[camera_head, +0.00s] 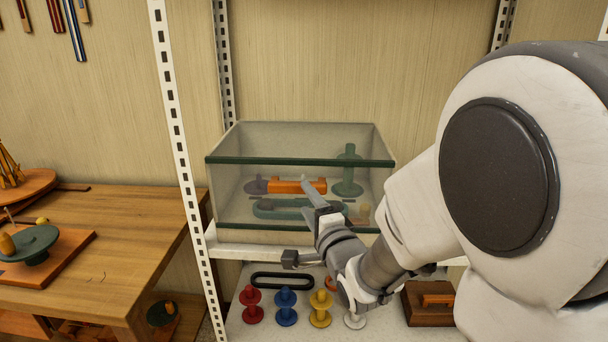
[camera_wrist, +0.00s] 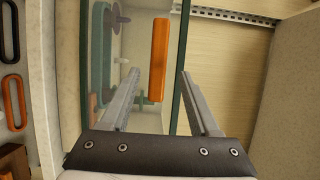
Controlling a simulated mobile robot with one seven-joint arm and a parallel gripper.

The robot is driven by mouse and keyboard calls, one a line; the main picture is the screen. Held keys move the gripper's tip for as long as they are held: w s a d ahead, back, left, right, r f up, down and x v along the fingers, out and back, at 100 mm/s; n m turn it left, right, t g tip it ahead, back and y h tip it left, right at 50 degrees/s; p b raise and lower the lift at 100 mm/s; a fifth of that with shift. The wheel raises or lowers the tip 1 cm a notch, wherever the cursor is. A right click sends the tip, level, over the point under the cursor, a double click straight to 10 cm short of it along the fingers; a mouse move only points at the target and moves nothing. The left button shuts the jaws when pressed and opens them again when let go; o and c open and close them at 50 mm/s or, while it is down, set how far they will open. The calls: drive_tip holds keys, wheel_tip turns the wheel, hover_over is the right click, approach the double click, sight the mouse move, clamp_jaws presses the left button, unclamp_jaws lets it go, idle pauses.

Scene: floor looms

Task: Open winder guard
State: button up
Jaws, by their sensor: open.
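The winder guard (camera_head: 226,190) is a clear box with dark green edges on a white shelf. Its orange bar handle (camera_head: 285,187) shows near the front pane, partly hidden by my gripper (camera_head: 314,193). In the wrist view the orange handle (camera_wrist: 159,45) lies lengthwise between the two fingertips of my open gripper (camera_wrist: 159,75), apart from both. A green guard edge (camera_wrist: 177,95) runs close by the right finger. Behind the clear pane are a green winder with an upright spool and a purple-grey disc. Whether the fingers reach the handle's depth is unclear.
Red (camera_head: 251,304), blue (camera_head: 286,306) and yellow (camera_head: 320,308) spools stand on the lower shelf beside a black loop (camera_head: 283,281) and a brown box (camera_head: 428,303). A white shelf post (camera_head: 181,150) stands left. A wooden table (camera_head: 120,255) is further left.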

sight(299, 190)
drive_tip(key=x, duration=0.7)
drive_tip(key=shift+w+f, duration=0.1)
clamp_jaws()
idle(1.3)
